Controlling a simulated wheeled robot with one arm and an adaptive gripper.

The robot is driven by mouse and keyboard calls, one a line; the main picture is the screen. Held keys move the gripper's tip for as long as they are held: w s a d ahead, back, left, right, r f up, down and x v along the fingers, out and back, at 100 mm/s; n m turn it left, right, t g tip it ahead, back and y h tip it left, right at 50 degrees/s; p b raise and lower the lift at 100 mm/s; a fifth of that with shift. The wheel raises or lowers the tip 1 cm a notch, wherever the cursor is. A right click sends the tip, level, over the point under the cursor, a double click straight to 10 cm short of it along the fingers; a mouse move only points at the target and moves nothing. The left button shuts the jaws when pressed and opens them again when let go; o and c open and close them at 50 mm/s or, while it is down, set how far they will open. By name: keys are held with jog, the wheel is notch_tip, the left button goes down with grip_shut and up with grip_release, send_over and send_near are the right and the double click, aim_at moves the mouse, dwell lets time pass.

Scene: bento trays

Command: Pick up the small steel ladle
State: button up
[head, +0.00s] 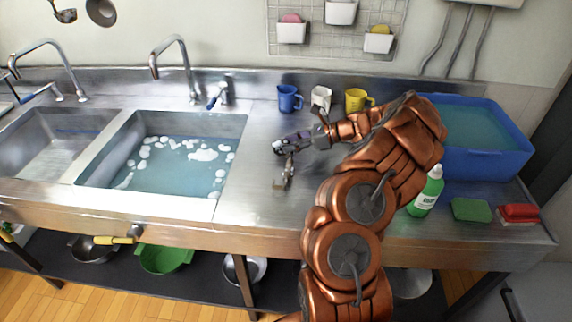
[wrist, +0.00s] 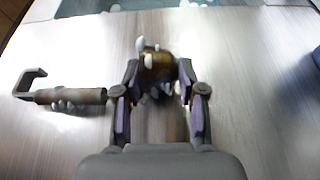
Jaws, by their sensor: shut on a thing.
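The small ladle is in my gripper (head: 284,148). In the wrist view its brownish bowl (wrist: 158,68) sits between the two fingertips of my gripper (wrist: 155,80), which are shut on it. White foam-like blobs cling to the bowl. A short handle (wrist: 72,97) with a square hook at its end sticks out to the left, past the left finger; the join is hidden behind that finger. In the head view the handle (head: 288,174) points toward the counter's front edge. I cannot tell whether the ladle touches the counter.
A foamy water-filled sink (head: 165,185) lies left of my gripper. Blue (head: 289,99), white (head: 321,98) and yellow (head: 357,99) mugs stand behind it. A blue tub (head: 500,158), green bottle (head: 427,191), green sponge (head: 470,209) and red brush (head: 518,213) are at right. Counter below the gripper is clear.

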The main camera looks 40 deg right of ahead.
jog(key=shift+c, duration=1.2)
jog(key=shift+a+r+b, duration=0.1)
jog(key=shift+r+b, duration=0.4)
jog(key=shift+r, duration=1.35)
jog(key=s+a+b, duration=0.1)
jog(key=s+a, duration=0.1)
jog(key=a, duration=0.2)
jog(key=s+a+r, duration=0.1)
jog(key=s+a, duration=0.1)
jog(key=a, duration=0.3)
jog(key=s+a+b, duration=0.1)
jog(key=s+a, duration=0.1)
jog(key=a, duration=0.3)
jog(key=shift+s+a+r+b, duration=0.15)
jog(key=shift+a+r+b, duration=0.05)
jog(key=shift+a+b, duration=0.1)
